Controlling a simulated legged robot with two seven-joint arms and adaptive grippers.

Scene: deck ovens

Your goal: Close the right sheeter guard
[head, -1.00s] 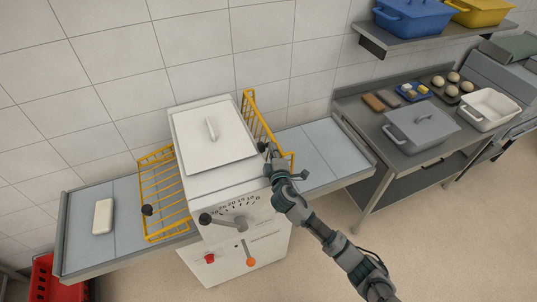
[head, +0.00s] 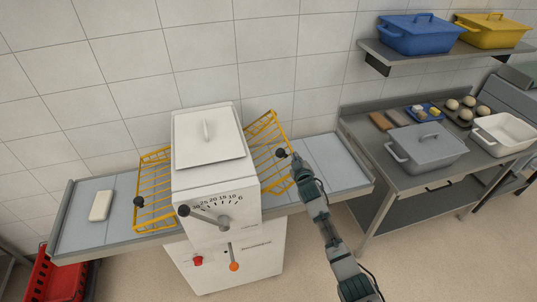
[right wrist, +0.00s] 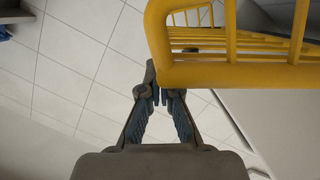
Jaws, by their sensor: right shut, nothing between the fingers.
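The sheeter is a white machine (head: 206,180) with a grey-blue belt wing on each side. Its right guard (head: 268,130) is a yellow wire frame with a dark knob (head: 281,153); it leans outward at a slant over the right belt. My right gripper (head: 295,160) is at the guard's outer side, close by the knob. In the right wrist view my right gripper (right wrist: 160,92) is shut and empty, with the yellow guard (right wrist: 235,74) just beyond and right of the fingertips. Whether they touch is unclear. My left gripper is out of view.
The left guard (head: 153,185) slants over the left belt, where a white block (head: 101,205) lies. A steel table (head: 430,185) with a grey lidded pan (head: 428,148) stands at right, below a shelf with blue (head: 420,36) and yellow pots. A red crate (head: 55,277) is at lower left.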

